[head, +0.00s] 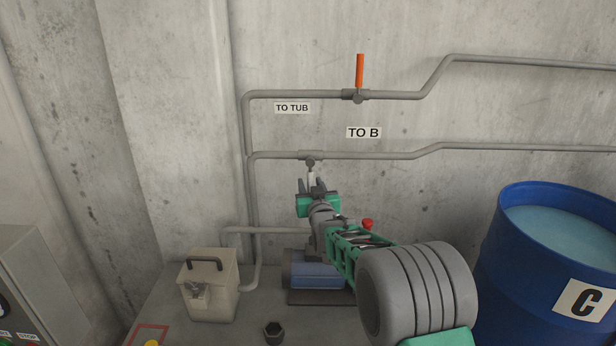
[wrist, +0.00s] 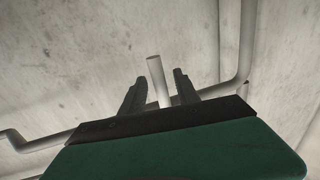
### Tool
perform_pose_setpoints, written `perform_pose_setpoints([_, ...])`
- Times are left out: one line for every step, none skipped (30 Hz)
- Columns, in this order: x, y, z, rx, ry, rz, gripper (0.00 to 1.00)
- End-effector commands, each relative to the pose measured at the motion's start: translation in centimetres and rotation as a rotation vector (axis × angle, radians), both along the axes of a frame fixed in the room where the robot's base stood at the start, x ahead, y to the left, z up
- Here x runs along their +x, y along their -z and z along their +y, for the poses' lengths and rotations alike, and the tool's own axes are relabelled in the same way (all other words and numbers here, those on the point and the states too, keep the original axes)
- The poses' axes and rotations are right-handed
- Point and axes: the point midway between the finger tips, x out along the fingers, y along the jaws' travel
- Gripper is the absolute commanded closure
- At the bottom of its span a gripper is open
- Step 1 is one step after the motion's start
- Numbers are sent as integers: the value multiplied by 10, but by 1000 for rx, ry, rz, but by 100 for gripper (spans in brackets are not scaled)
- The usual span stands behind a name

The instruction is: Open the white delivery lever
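The white delivery lever (head: 311,178) hangs down from a valve (head: 310,160) on the lower pipe, beside the "TO B" label (head: 364,132). My gripper (head: 313,184) is just at the lever's lower part. In the wrist view, the white lever (wrist: 158,80) stands between the two dark fingers of my gripper (wrist: 157,88). There is a gap on both sides of the lever, so the fingers are open around it. The lower end of the lever is hidden behind the gripper body.
An orange lever (head: 360,70) points up on the upper pipe (head: 300,94), near the "TO TUB" label (head: 292,108). A blue drum (head: 520,250) marked C stands at the right. A beige box (head: 209,285) with a handle and a blue pump (head: 318,276) stand below.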

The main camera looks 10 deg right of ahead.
Motion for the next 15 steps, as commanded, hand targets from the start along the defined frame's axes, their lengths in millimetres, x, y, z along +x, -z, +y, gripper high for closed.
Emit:
perform_pose_setpoints([10, -1, 0, 0, 0, 2, 62])
perform_pose_setpoints([14, -2, 0, 0, 0, 1, 62])
perform_pose_setpoints([20, -2, 0, 0, 0, 2, 62])
perform_pose_setpoints([24, -1, 0, 0, 0, 2, 62])
perform_pose_setpoints([27, -1, 0, 0, 0, 2, 62])
perform_pose_setpoints([30, -1, 0, 0, 0, 2, 62])
perform_pose_setpoints([32, -1, 0, 0, 0, 1, 62])
perform_pose_setpoints([33, -1, 0, 1, 0, 1, 62])
perform_pose_setpoints([34, -1, 0, 1, 0, 1, 62])
perform_pose_setpoints([34, -1, 0, 0, 0, 1, 62])
perform_pose_setpoints([34, 0, 0, 0, 0, 1, 62])
perform_pose_setpoints([34, 0, 0, 0, 0, 1, 62])
perform_pose_setpoints([34, 0, 0, 0, 0, 1, 62])
perform_pose_setpoints([34, 0, 0, 0, 0, 1, 62])
perform_pose_setpoints([34, 0, 0, 0, 0, 1, 62])
